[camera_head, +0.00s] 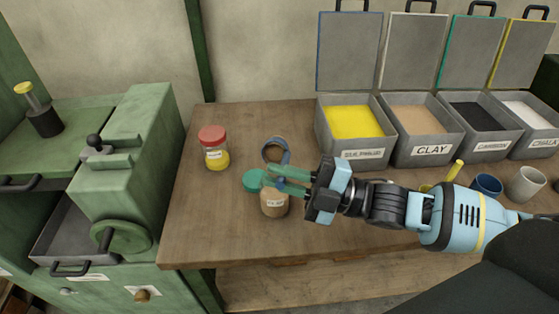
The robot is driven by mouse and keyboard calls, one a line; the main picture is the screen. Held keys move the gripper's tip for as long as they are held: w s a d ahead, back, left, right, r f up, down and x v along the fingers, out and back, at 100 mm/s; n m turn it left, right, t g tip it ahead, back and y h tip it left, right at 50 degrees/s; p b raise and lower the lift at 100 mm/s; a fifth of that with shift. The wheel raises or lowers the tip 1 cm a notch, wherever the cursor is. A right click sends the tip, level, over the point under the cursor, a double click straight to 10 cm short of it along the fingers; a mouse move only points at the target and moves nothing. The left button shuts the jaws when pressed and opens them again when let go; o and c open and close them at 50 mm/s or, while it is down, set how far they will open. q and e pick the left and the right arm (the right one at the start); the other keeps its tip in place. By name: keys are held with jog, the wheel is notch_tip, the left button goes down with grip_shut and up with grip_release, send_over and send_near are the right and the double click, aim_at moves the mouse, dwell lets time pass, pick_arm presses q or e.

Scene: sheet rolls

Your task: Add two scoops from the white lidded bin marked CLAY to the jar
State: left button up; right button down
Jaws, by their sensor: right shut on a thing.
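The bin marked CLAY (430,151) stands at the back right, its pale-edged lid (412,50) raised and tan powder (420,119) inside. A small labelled jar (274,208) with tan contents stands near the table's front edge. My right gripper (268,181) reaches in from the right over this jar, its fingers shut on a teal round lid (253,181). The lid is at the jar's upper left; its exact contact with the rim is hidden by the fingers. My left gripper is not in view.
A red-lidded jar (215,158) with yellow contents and a blue-rimmed cup (276,149) stand behind the small jar. Other open bins hold yellow (353,121), black (478,116) and white powder. Blue (487,184) and cream (526,183) cups stand at right. A green machine (135,150) borders the left.

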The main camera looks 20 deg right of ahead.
pick_arm(q)
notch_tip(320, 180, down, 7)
jog(key=b, duration=0.7)
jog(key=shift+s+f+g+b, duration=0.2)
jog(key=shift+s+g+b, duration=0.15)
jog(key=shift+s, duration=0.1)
pick_arm(e)
notch_tip(320, 180, down, 9)
jog(key=s+n+g+y, duration=0.1)
jog(key=n+g, duration=0.2)
jog(key=n, duration=0.7)
jog(key=shift+s+a+f+n+y, duration=0.2)
jog(key=shift+s+a+n+y, duration=0.1)
jog(key=shift+s+a+n, duration=0.15)
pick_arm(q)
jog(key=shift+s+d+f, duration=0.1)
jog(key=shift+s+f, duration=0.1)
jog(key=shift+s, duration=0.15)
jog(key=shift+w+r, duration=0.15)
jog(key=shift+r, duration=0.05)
pick_arm(e)
jog(key=shift+r, duration=0.1)
